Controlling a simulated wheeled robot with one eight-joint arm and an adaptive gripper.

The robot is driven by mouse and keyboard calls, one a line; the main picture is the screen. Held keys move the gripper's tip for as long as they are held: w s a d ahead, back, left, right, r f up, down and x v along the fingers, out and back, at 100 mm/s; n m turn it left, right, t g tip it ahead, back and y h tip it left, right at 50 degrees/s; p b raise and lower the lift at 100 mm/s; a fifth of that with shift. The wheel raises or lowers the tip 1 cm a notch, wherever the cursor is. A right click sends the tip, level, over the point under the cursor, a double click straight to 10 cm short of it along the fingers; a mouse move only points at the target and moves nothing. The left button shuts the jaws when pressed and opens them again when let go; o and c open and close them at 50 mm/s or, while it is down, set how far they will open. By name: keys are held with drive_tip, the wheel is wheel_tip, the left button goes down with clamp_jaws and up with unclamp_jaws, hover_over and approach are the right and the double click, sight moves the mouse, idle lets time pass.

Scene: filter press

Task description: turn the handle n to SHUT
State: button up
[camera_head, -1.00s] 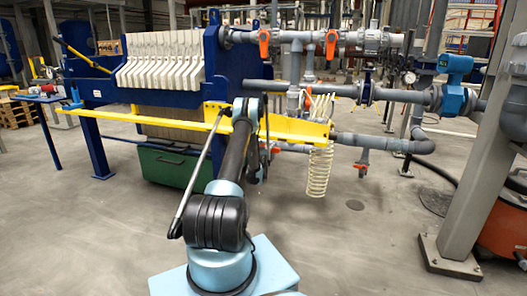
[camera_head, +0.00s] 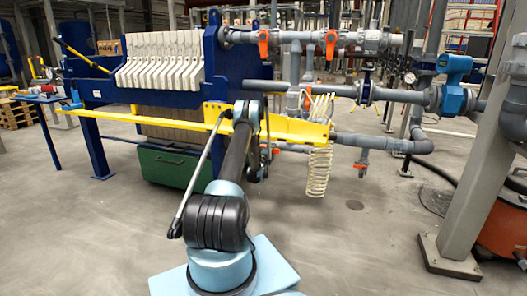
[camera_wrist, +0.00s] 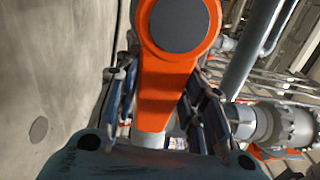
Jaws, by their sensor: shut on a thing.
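An orange valve handle (camera_wrist: 168,85) with a round dark grey cap fills the upper middle of the wrist view. My gripper (camera_wrist: 161,100) has one dark finger on each side of this handle and is shut on it. The handle's lower end goes down between the fingers towards the gripper body. In the head view my arm reaches over the yellow beam (camera_head: 165,121), and my gripper is mostly hidden behind the arm and beam. I cannot read any letter or SHUT mark.
Orange handles (camera_head: 263,44) sit on the upper grey pipe, and another (camera_head: 362,163) hangs at the lower pipe. A pale coiled hose (camera_head: 319,170) hangs close to the right of my arm. A grey pillar (camera_head: 484,140) stands at the right. Open floor lies in front.

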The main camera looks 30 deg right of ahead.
drive_tip(key=m, duration=0.1)
drive_tip(key=f+m, duration=0.1)
drive_tip(key=m, duration=0.1)
drive_tip(key=shift+w+a+f, duration=0.1)
drive_tip(key=shift+f, duration=0.2)
drive_tip(key=w+a+f+m, duration=0.4)
drive_tip(key=w+m, duration=0.1)
drive_tip(key=m, duration=1)
drive_tip(key=shift+a, duration=0.15)
idle(0.3)
drive_tip(key=o, duration=1.2)
drive_tip(key=shift+s, duration=0.1)
drive_tip(key=shift+v, duration=3.4)
drive_tip(key=shift+s, duration=0.2)
